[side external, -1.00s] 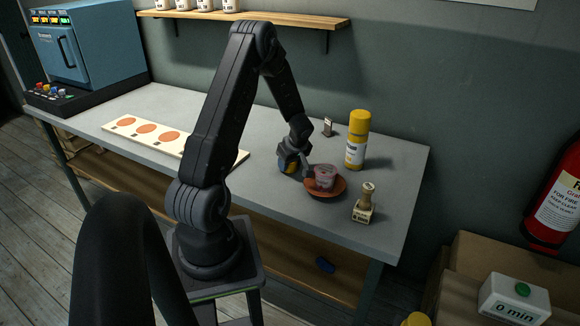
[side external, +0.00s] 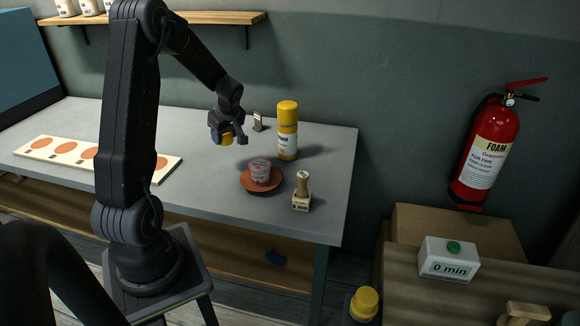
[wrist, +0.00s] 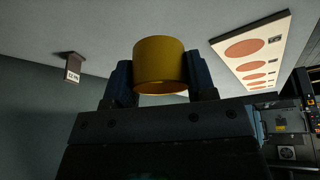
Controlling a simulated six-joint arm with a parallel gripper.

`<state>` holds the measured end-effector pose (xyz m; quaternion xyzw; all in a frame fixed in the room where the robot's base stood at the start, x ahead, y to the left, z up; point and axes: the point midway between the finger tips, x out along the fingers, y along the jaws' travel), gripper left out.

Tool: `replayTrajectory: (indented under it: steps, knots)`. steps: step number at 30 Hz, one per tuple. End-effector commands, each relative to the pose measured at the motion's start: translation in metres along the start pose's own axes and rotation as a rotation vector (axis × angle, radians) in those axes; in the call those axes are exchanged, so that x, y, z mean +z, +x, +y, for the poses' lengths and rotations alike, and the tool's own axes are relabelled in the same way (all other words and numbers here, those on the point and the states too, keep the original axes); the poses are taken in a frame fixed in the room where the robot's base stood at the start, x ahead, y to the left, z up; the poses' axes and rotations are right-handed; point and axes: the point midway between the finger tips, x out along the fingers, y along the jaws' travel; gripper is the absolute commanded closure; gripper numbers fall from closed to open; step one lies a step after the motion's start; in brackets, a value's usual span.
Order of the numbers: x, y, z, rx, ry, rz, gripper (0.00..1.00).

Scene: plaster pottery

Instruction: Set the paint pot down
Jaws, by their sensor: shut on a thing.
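My gripper (side external: 229,136) is shut on a yellow paint pot (side external: 226,139) and holds it above the grey bench, behind and left of a terracotta saucer (side external: 248,184). In the wrist view the pot (wrist: 160,64) shows as a plain yellow cylinder between the two dark fingers. A clear cup with pinkish contents (side external: 260,171) stands on the saucer, apart from my gripper. The underside of the held pot and the gap below it are hard to judge.
A yellow spray can (side external: 287,132) stands right of my gripper. A wooden-handled stamp (side external: 301,192) stands near the front right edge. A small tag holder (side external: 258,122) is at the back. A pale board with orange discs (side external: 70,153) lies left. Bare bench (side external: 205,190) lies between board and saucer.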

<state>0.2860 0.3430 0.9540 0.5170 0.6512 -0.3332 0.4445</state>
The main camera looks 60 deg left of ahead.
Motion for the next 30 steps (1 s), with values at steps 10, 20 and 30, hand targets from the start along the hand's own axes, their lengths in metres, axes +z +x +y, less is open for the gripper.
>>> replayTrajectory:
  steps: [10, 20, 30]
  knots:
    - [0.086, -0.042, 0.087, 0.134, 0.334, -0.010, 0.73]
    - [0.136, -0.054, 0.119, 0.181, 0.454, -0.013, 0.73]
    - [0.208, -0.035, 0.159, 0.180, 0.453, -0.012, 0.73]
